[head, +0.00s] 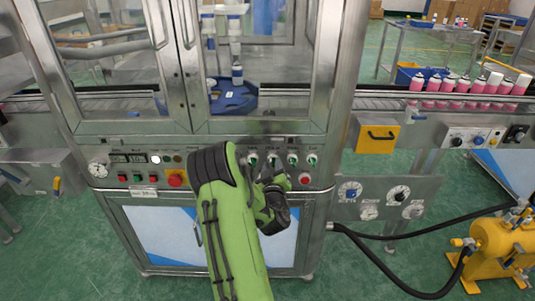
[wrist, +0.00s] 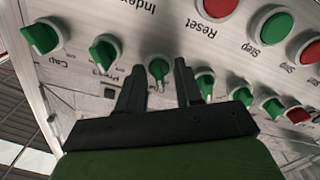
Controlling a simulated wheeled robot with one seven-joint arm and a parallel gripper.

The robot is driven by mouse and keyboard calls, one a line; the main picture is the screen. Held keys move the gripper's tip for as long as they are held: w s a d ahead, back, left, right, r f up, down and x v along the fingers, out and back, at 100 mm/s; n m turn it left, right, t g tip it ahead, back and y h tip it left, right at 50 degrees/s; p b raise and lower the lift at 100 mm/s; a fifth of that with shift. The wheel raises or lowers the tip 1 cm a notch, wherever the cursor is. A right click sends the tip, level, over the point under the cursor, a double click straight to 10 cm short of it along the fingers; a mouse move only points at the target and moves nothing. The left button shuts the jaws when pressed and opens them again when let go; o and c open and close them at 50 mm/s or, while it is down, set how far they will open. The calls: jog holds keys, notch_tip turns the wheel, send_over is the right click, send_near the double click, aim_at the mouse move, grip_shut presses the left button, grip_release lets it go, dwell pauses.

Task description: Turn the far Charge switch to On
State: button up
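My gripper (head: 273,181) is in front of the control panel (head: 222,143) of the glass-doored machine, just below a row of green switches. In the wrist view its two black fingers (wrist: 160,68) stand apart, with one small green switch (wrist: 158,72) seen between their tips. Whether they touch it is unclear. More green knobs lie to the left, one labelled Cap (wrist: 41,37) and another (wrist: 104,52) beside it, and several to the right. No Charge label is readable, so I cannot tell which switch is the Charge one.
A red button (head: 305,180) is right of my gripper, and a larger red button (head: 176,179) is left of my arm. A conveyor with pink cans (head: 461,90) runs to the right. A yellow tank (head: 500,245) with black hoses stands at lower right.

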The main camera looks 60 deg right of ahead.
jog(key=shift+d, duration=0.2)
jog(key=shift+a, duration=0.1)
grip_shut()
jog(key=shift+r+m, duration=0.1)
jog(key=shift+m, duration=0.3)
jog(key=m+p, duration=0.2)
jog(key=m, duration=0.3)
jog(key=shift+m, duration=0.4)
jog(key=m+p, duration=0.1)
jog(key=m, duration=0.4)
jog(key=shift+m+p, duration=0.3)
